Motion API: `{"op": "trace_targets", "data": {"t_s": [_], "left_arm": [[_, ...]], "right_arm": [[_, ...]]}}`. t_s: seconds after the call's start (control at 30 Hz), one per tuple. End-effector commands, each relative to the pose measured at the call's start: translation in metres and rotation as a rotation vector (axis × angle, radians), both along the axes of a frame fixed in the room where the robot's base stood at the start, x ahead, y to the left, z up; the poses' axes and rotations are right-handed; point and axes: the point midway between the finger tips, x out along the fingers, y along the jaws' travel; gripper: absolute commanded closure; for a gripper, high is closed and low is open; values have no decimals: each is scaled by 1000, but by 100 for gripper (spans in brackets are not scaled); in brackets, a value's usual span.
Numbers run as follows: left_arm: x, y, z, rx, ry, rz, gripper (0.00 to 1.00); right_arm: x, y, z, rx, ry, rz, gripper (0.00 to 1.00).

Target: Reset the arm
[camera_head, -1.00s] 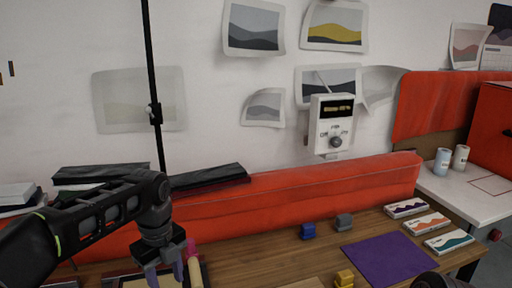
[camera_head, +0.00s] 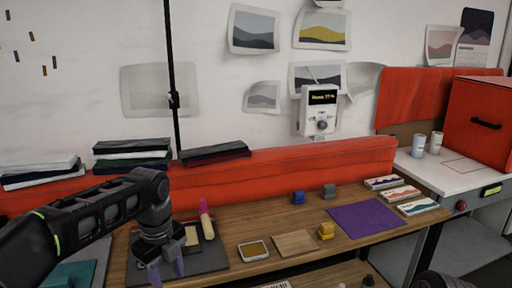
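My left arm comes in from the left over the wooden table (camera_head: 345,190). Its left gripper (camera_head: 166,270) points down above the table's front left part, near a dark grey mat (camera_head: 205,262). Its two fingers show a gap between them and nothing is seen held. My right arm shows only as a dark piece at the bottom edge, right of the middle; its gripper fingers are not in view.
A red box (camera_head: 478,125) stands on the white side table (camera_head: 455,170).

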Motion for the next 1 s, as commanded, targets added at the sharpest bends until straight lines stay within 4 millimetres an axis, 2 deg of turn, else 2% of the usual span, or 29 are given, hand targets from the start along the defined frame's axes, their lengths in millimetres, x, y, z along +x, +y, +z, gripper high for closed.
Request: {"op": "trace_targets", "data": {"t_s": [0.17, 0.37, 0.47, 0.57, 0.67, 0.7, 0.77, 0.8, 0.87, 0.9, 0.97, 1.0], "left_arm": [[17, -9, -2, -43, -68, 135, 53], [41, -31, -12, -150, -158, 362, 53], [51, -49, -31, -234, -183, 518, 53], [58, -71, -60, -338, -181, 714, 53], [55, -97, -114, -466, -124, 999, 53], [48, -108, -143, -520, -83, 1141, 53], [31, -121, -187, -586, -9, 1367, 53], [16, -127, -214, -617, 42, 1511, 53], [-11, -132, -253, -639, 115, 1709, 53], [-33, -134, -277, -640, 161, 1831, 53], [-67, -133, -308, -623, 218, 1992, 53], [-93, -132, -326, -597, 251, 2080, 53]], "right_arm": [[1, 0, 0, 0, -2, -1, 64], [0, 0, 0, 0, -1, 0, 64], [1, 0, -1, 0, -1, 0, 64], [1, 0, -1, 0, -1, 0, 64], [0, 0, -1, 0, -1, 0, 64], [0, 0, -1, 0, -1, 0, 64], [1, 0, -1, 0, -1, 0, 64], [1, 0, -1, 0, -1, 0, 64], [1, 0, 0, 0, -1, 0, 64], [0, 0, 0, 0, -1, 0, 64], [1, 0, 0, 0, -1, 0, 64], [1, 0, 0, 0, -1, 0, 64]]}}
